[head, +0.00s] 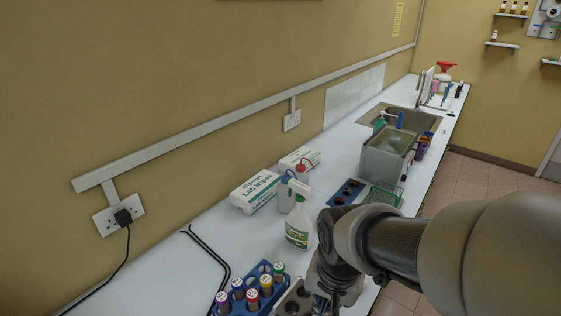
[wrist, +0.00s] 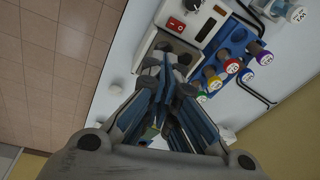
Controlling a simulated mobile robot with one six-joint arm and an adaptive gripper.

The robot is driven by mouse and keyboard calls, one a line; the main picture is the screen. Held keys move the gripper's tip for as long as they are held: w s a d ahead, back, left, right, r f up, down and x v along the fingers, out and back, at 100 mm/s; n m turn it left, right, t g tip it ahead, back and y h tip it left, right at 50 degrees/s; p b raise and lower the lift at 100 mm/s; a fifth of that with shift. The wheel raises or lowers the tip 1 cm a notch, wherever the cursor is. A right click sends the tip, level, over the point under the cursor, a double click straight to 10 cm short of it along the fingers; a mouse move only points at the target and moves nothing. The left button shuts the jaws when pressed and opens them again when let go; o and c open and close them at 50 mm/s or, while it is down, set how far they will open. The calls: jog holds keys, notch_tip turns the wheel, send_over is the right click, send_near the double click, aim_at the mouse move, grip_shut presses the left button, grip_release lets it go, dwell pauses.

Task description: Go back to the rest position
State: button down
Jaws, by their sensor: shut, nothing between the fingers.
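My gripper (wrist: 166,75) points down over the bench in the wrist view, with its fingers together and nothing between them. In the head view my arm comes in from the right, and its end (head: 331,290) is low in the picture, its fingertips mostly cut off or hidden. It is just right of the blue rack (head: 234,306) of colour-capped vials. The rack also shows in the wrist view (wrist: 230,42), to the upper right of the fingers. A grey device with dark round wells (head: 293,306) is beside the rack, close to my gripper.
A spray bottle (head: 299,216) stands close to my arm. Lab wipes boxes (head: 256,191), a blue tray with brown-topped items (head: 343,196), a green rack (head: 384,195) and a metal bath (head: 386,160) lie farther along the bench. Black tubing (head: 213,255) lies left. Tiled floor (wrist: 55,60) is beside the bench.

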jog(key=s+d+r+n+t, duration=0.1)
jog(key=s+d+r+n, duration=0.1)
jog(key=s+r, duration=0.2)
jog(key=s+d+r+n+t+b, duration=0.1)
jog(key=s+d+r+n, duration=0.1)
jog(key=s, duration=0.4)
jog(key=shift+s+d+r+n+t, duration=0.25)
jog(key=shift+d+r+n+t, duration=0.05)
jog(key=shift+d+r, duration=0.55)
